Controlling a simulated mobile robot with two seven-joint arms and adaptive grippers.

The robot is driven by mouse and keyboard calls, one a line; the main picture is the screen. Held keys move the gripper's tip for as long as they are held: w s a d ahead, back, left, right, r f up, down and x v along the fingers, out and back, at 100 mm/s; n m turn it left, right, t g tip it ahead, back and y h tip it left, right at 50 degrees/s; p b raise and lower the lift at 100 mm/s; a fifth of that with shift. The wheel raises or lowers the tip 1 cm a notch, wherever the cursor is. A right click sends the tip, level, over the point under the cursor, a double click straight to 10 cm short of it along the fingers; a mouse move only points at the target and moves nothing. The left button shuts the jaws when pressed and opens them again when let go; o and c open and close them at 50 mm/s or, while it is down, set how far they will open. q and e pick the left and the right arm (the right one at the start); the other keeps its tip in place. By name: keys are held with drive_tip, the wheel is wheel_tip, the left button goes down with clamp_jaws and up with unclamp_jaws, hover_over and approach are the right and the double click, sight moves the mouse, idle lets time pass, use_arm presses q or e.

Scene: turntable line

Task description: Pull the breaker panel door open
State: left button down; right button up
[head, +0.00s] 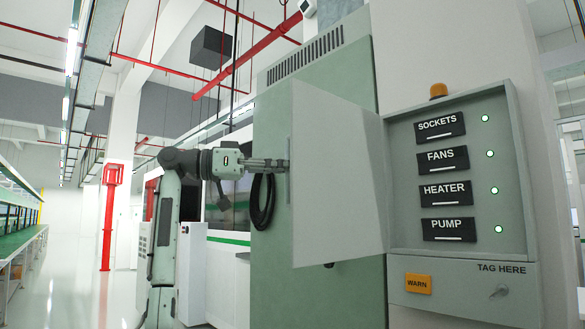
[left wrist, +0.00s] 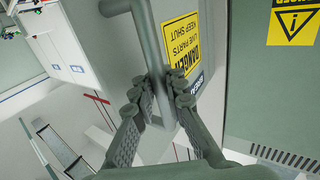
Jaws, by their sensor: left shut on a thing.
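The breaker panel door (head: 340,190) stands swung open to the left in the head view, and the inside of the breaker panel (head: 400,150) is exposed. My left gripper (head: 284,164) is at the door's left edge. In the left wrist view my left gripper (left wrist: 174,88) is shut on the grey bar handle (left wrist: 147,45) of the door. The door's outer face carries a yellow danger label (left wrist: 183,45). The grasped part of the handle is partly hidden by the fingers. My right gripper is not in view.
The panel holds black labels for sockets (head: 440,126), fans, heater and pump, each beside a green light. An orange beacon (head: 438,90) sits on top. A tall green cabinet (head: 330,75) with a coiled black hose (head: 262,202) stands behind the door. Open floor lies far left.

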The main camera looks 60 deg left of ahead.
use_arm(q)
drive_tip(key=shift+s, duration=0.15)
drive_tip(key=c, duration=1.6)
unclamp_jaws()
drive_tip(key=shift+s+a, duration=0.15)
drive_tip(key=shift+s, duration=0.15)
drive_tip(key=shift+o, duration=0.3)
drive_tip(key=shift+w, duration=0.15)
drive_tip(key=v, duration=1.2)
